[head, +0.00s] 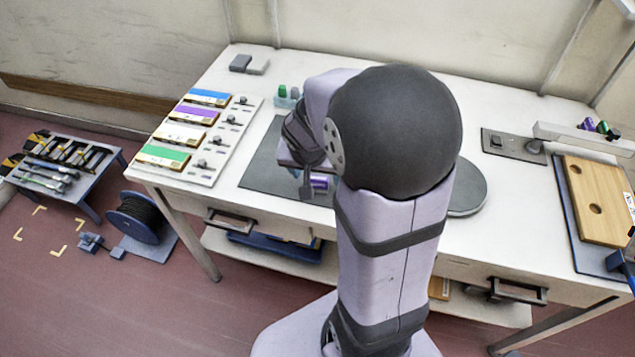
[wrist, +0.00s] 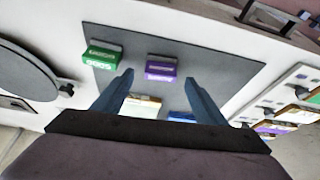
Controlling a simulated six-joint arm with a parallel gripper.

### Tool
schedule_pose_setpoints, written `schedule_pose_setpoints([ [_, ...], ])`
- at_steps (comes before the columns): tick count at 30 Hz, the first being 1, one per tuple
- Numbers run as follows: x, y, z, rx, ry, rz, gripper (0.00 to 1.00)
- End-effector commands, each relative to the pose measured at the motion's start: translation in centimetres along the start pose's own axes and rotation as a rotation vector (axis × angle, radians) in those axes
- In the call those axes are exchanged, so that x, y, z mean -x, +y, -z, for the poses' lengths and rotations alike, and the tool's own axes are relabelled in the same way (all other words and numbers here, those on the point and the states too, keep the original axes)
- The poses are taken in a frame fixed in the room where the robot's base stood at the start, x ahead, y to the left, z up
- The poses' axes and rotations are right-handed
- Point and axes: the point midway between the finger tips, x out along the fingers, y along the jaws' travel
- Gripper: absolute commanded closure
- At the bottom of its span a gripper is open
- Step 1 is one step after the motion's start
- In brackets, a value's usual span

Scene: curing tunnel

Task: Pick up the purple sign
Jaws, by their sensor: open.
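A purple sign (wrist: 161,68), a small block with pale lettering, lies on the grey mat in the wrist view. A purple piece also shows beside my wrist in the head view (head: 319,183), mostly hidden by my arm. My gripper (wrist: 159,79) is open and empty; in the wrist view its blue-grey fingertips appear on either side of the purple sign's near edge. I cannot tell its height above the mat (head: 262,167).
A green sign (wrist: 102,56) lies left of the purple one. A white sign (wrist: 141,105) and a blue one (wrist: 181,117) are partly hidden by the gripper. A panel (head: 228,128) with coloured strips stands at left, a round dark plate (head: 468,190) at right.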

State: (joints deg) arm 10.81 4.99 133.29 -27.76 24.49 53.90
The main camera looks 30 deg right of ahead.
Motion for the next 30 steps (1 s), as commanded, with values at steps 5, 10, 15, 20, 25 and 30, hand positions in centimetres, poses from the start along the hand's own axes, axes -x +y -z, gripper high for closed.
schedule_pose_setpoints([
  [5,-2.0,0.0,0.0,0.001,-0.005,-0.003,0.34],
  [10,-3.9,0.0,0.0,0.001,-0.003,-0.002,0.34],
  [15,-4.5,-0.1,0.1,0.000,-0.001,0.000,0.34],
  [20,-4.5,-0.1,0.1,0.000,-0.001,0.000,0.34],
  [25,-4.5,-0.1,0.1,0.000,-0.001,0.000,0.65],
  [30,-4.5,-0.1,0.1,0.000,-0.001,0.000,0.78],
])
